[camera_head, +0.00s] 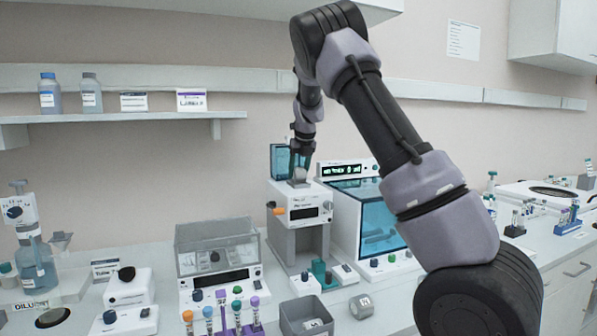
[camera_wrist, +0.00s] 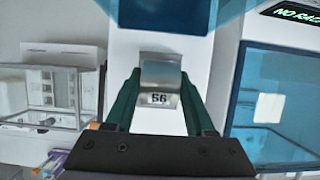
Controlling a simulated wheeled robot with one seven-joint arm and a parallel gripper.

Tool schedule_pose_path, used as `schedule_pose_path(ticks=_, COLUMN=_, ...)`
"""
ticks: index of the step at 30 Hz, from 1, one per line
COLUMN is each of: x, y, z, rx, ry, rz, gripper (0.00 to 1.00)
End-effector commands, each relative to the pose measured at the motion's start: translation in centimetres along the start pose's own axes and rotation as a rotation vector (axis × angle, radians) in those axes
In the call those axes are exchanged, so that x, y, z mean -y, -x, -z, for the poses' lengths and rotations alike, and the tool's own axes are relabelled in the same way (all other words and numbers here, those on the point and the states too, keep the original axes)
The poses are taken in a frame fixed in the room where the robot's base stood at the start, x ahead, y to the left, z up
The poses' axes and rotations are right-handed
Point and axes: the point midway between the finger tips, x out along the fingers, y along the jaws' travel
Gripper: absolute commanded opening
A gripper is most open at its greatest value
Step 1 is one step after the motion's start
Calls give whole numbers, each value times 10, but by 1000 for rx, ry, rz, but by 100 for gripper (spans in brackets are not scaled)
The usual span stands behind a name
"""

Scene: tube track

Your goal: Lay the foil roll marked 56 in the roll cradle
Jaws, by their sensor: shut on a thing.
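The foil roll marked 56 (camera_wrist: 161,84) is silver-grey and sits between the two green fingers of my gripper (camera_wrist: 157,95) in the wrist view, its number facing the camera. In the head view my gripper (camera_head: 301,158) points down over the white-and-grey sealer (camera_head: 299,216), with the grey roll (camera_head: 299,176) at its fingertips, just at the machine's top. A teal lid (camera_head: 280,161) stands up beside it. I cannot make out the roll cradle itself; the roll and fingers cover that part of the top. Whether the roll touches the machine is unclear.
A teal-windowed machine (camera_head: 366,218) stands close on the right of the sealer. A clear-covered device (camera_head: 217,247) is to the left. Another grey marked roll (camera_head: 361,307) and an open grey bin (camera_head: 305,316) are on the bench in front, near a rack of capped tubes (camera_head: 226,314).

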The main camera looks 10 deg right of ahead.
Motion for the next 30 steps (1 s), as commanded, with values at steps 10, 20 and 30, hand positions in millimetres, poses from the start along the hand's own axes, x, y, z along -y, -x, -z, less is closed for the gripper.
schedule_pose_path(ticks=10, x=0, y=-5, z=2, rx=0, ry=-1, rz=-1, gripper=0)
schedule_pose_path(ticks=20, x=0, y=-4, z=2, rx=0, ry=-1, rz=-1, gripper=89)
schedule_pose_path(ticks=30, x=0, y=-5, z=2, rx=-1, ry=-1, rz=-1, gripper=89)
